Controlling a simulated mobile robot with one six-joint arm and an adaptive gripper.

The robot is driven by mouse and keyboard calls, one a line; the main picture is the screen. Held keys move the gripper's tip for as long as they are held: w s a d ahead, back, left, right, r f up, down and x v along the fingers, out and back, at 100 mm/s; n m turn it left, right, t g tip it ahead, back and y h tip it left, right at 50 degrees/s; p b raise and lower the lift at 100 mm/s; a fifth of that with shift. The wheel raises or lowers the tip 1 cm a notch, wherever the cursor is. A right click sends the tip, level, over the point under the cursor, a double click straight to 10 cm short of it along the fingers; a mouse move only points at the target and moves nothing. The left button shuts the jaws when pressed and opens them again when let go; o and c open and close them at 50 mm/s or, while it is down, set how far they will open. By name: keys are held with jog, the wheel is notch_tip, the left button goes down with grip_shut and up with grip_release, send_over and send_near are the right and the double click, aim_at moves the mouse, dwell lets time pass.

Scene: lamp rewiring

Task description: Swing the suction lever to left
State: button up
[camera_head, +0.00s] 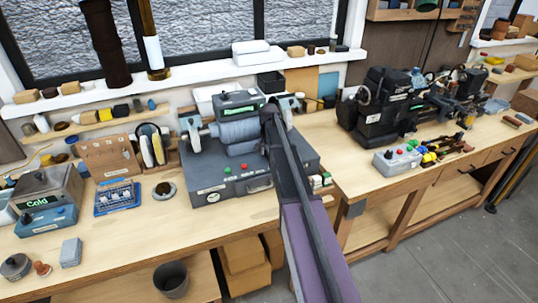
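A grey bench machine (235,180) with a motor-like drum (240,130) stands on the wooden workbench at the centre of the head view. A grey box with a green display (238,98) sits above the drum. I cannot clearly make out the suction lever; a small dark rod (313,98) shows just right of the machine's upper part, but I cannot tell if it is the lever. My arm reaches up from the bottom, across the machine's right side. My gripper (272,112) is at its dark far end, small and seen from behind, so its fingers cannot be made out.
A black lathe (400,105) stands on the right bench, with a grey button box (397,158) in front. At left are a device reading "Cold" (45,200), a blue tray (117,197) and a wooden rack (108,157).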

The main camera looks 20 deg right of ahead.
grip_shut()
